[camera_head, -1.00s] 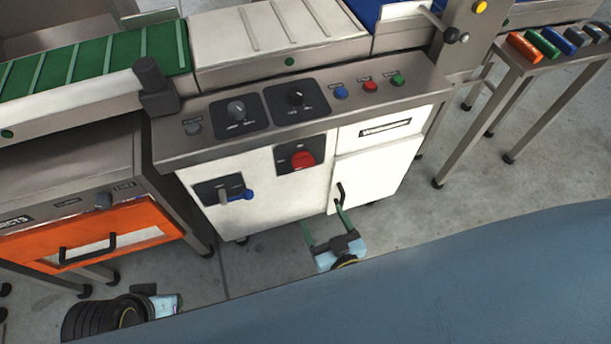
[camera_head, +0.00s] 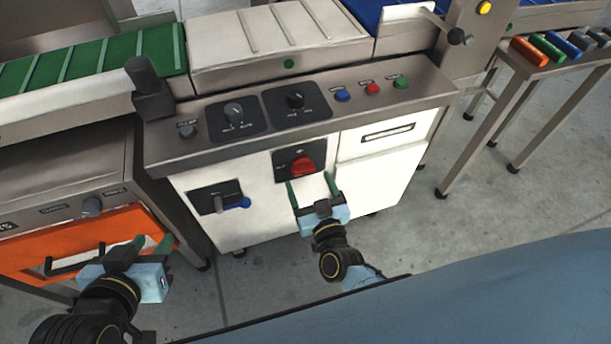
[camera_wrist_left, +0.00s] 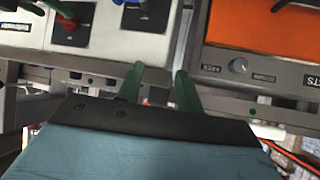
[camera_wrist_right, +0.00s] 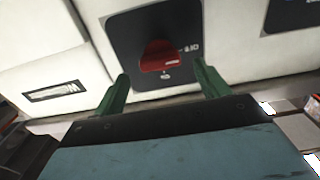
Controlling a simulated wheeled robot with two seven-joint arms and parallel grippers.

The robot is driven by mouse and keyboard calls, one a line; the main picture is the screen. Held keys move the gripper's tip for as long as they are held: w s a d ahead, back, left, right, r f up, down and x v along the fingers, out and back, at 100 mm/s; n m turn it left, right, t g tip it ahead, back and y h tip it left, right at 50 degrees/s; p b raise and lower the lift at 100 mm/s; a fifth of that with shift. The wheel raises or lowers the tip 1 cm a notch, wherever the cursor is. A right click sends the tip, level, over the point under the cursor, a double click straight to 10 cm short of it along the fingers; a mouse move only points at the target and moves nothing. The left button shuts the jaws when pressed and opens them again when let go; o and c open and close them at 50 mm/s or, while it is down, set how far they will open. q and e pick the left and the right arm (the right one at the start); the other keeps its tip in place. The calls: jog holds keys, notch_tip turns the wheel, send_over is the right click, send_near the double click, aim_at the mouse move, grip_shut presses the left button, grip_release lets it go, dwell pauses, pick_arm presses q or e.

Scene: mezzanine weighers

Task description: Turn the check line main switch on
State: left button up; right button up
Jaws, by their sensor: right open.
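The white cabinet's front carries a red rotary switch (camera_head: 302,166) on a black plate (camera_head: 282,158). In the right wrist view the red knob (camera_wrist_right: 163,56) lies ahead, between the two fingers but beyond their tips. My right gripper (camera_head: 312,188) is open and empty, just below and in front of the switch, not visibly touching it. My left gripper (camera_head: 152,242) is in front of the orange panel at the left. In the left wrist view its green fingers (camera_wrist_left: 160,80) stand a little apart with nothing between them.
The orange panel (camera_head: 75,238) has a black handle. A side table (camera_head: 530,70) stands right.

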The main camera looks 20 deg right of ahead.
aim_at(305, 173)
jog(key=w, duration=0.2)
jog(key=shift+w+b, duration=0.4)
pick_arm(q)
jog(key=shift+w+d+r+t+h, duration=0.3)
jog(key=shift+w+r+t, duration=0.2)
jog(key=shift+r, duration=0.25)
jog(key=shift+w+d+r+t+h, duration=0.15)
jog(key=shift+w+d+r+t, duration=0.2)
jog(key=shift+r+t, duration=0.35)
jog(key=shift+w+d+r+t+h, duration=0.25)
jog(key=shift+w+r+t, duration=0.25)
jog(key=shift+r, duration=0.25)
pick_arm(e)
jog(key=shift+w+a, duration=0.1)
jog(key=shift+w, duration=0.35)
jog(key=c, duration=1)
